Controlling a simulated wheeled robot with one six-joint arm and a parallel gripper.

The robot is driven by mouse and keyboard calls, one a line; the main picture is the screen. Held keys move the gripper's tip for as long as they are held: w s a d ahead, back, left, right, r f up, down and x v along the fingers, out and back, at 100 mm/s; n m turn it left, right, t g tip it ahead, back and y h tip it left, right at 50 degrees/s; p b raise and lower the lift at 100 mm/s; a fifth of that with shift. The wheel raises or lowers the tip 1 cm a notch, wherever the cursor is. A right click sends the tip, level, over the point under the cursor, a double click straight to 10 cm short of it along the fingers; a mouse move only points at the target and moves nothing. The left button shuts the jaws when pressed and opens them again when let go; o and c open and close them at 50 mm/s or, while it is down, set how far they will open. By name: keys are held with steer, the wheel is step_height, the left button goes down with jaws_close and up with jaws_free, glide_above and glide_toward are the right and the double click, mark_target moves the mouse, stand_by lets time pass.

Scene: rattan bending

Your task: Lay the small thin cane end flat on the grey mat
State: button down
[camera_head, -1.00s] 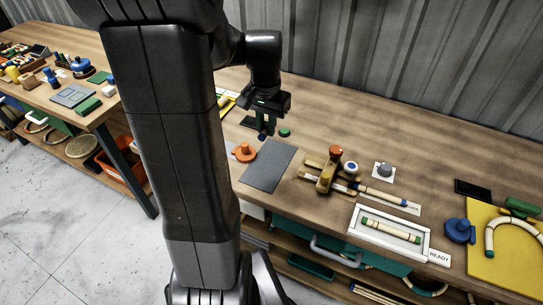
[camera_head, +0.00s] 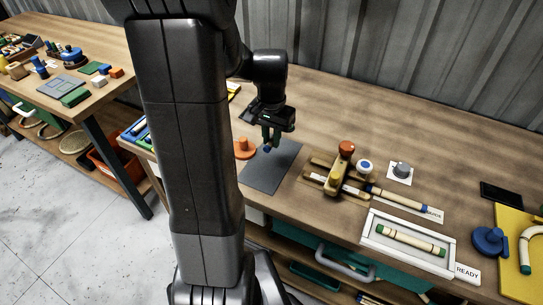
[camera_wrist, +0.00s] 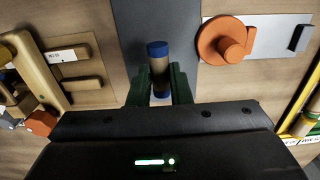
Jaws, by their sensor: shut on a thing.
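The small cane end (camera_wrist: 159,68) is a short tan piece with blue at its end. It sits between the green fingers of my gripper (camera_wrist: 160,85), which is shut on it. In the head view my gripper (camera_head: 269,140) is over the far part of the grey mat (camera_head: 270,178), and only a small blue bit of the cane end (camera_head: 267,149) shows below the fingers. The grey mat also shows behind the cane end in the wrist view (camera_wrist: 188,25). I cannot tell whether the cane end touches the mat.
An orange round knob piece (camera_head: 244,148) stands close to the mat's left side. A wooden clamp fixture (camera_head: 335,178) holding a cane stands to the right. A white tray (camera_head: 388,257) with a green-ended cane lies nearer the front edge. The table behind the mat is mostly clear.

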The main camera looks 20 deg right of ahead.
mark_target(271, 161)
steer(key=shift+f, duration=3.05)
steer(key=shift+f, duration=0.15)
steer(key=c, duration=1.3)
jaws_free()
steer(key=shift+c, duration=0.2)
step_height(271, 161, up, 12)
steer(key=shift+r, duration=0.2)
